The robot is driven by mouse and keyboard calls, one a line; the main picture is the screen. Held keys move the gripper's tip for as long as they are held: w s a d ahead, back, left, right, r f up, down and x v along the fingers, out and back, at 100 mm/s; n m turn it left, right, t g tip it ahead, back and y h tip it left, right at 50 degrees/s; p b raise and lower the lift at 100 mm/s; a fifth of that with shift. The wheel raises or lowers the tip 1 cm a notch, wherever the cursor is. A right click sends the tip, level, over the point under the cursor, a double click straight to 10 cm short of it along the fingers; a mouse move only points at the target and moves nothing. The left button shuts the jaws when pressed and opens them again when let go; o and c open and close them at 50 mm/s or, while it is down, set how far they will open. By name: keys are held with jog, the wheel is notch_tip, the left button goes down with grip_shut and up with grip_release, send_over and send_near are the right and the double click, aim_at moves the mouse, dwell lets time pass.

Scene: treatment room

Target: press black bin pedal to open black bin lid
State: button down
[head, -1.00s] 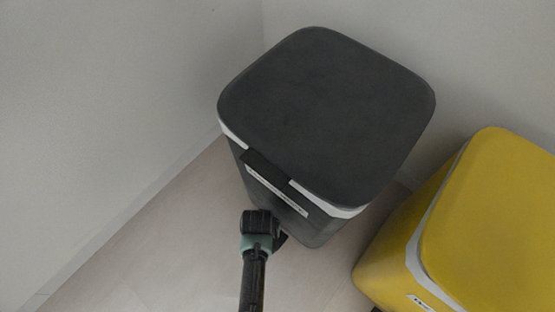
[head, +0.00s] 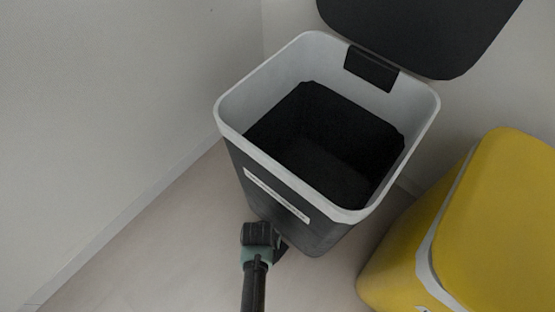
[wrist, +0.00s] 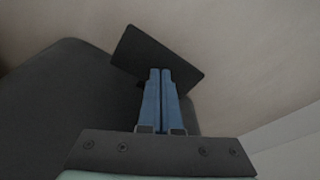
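The black bin (head: 240,165) stands in the corner with its black lid (head: 430,35) swung up and back. Its white rim (head: 290,180) and dark empty-looking inside show in the head view. In the wrist view the black pedal (wrist: 165,55) is a flat dark plate at the foot of the bin body (wrist: 60,100). My gripper (wrist: 160,75) has its two blue fingers together with nothing between them, and the fingertips overlap the pedal. In the head view my gripper (head: 262,235) is low at the bin's front, and hides most of the pedal (head: 281,250).
A yellow bin (head: 490,220) with its lid down stands close on the right of the black bin. Walls (head: 120,80) rise at the left and behind. The floor (head: 150,255) at the left front is clear.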

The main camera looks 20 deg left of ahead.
jog(key=shift+s, duration=0.1)
jog(key=w+p+v, duration=0.1)
jog(key=p+v, duration=0.7)
jog(key=p, duration=0.1)
jog(key=shift+w+r, duration=0.4)
jog(key=shift+r, duration=0.2)
jog(key=shift+a, duration=0.15)
dwell(0.4)
